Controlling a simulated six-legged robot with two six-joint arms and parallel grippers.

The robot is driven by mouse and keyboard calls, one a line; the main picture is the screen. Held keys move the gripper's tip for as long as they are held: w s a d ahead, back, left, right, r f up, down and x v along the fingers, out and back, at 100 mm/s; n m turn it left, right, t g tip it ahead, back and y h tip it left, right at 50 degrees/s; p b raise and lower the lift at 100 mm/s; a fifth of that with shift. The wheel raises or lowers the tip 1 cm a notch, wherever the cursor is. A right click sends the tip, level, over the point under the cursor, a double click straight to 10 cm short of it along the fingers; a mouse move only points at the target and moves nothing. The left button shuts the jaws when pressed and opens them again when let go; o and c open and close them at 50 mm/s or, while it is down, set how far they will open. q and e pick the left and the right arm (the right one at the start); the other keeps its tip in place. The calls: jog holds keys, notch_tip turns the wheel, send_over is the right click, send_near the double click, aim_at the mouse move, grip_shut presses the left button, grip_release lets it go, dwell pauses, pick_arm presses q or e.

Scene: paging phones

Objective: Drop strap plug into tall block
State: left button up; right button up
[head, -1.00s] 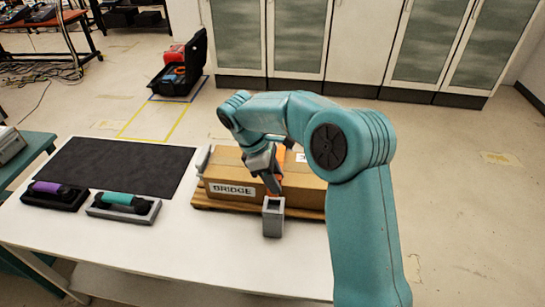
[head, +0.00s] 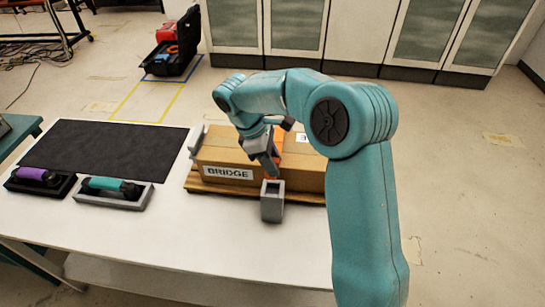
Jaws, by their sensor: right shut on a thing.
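The tall block (head: 272,209), grey with an open top, stands on the white table at the front of a cardboard box. My right gripper (head: 270,174) points down just above the block's opening, in front of the box. It is shut on the strap plug, which is mostly hidden; only a little orange shows at the fingertips. I cannot tell whether the plug's tip is inside the opening. An orange strap (head: 279,142) runs over the box behind the gripper. My left gripper is not in view.
The cardboard box (head: 304,177), labelled BRIDGE, rests on a wooden pallet (head: 228,192). Purple (head: 33,174) and teal (head: 102,184) handsets lie in cradles to the left, before a black mat (head: 105,148). The table's front left (head: 180,235) is clear.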

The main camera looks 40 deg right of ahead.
jog(key=shift+s+d+f, duration=0.2)
jog(key=shift+d+f, duration=0.05)
jog(key=shift+f, duration=0.4)
jog(key=shift+f+b, duration=0.2)
jog(key=shift+b, duration=0.1)
jog(key=shift+a+f, duration=0.1)
jog(key=shift+f, duration=0.2)
notch_tip(320, 180, down, 4)
jog(key=b, duration=0.2)
jog(key=shift+r+b, duration=0.1)
jog(key=shift+b, duration=0.3)
jog(key=shift+w+f, duration=0.1)
jog(key=shift+f, duration=0.4)
jog(key=shift+f+b, duration=0.35)
jog(key=shift+f, duration=0.3)
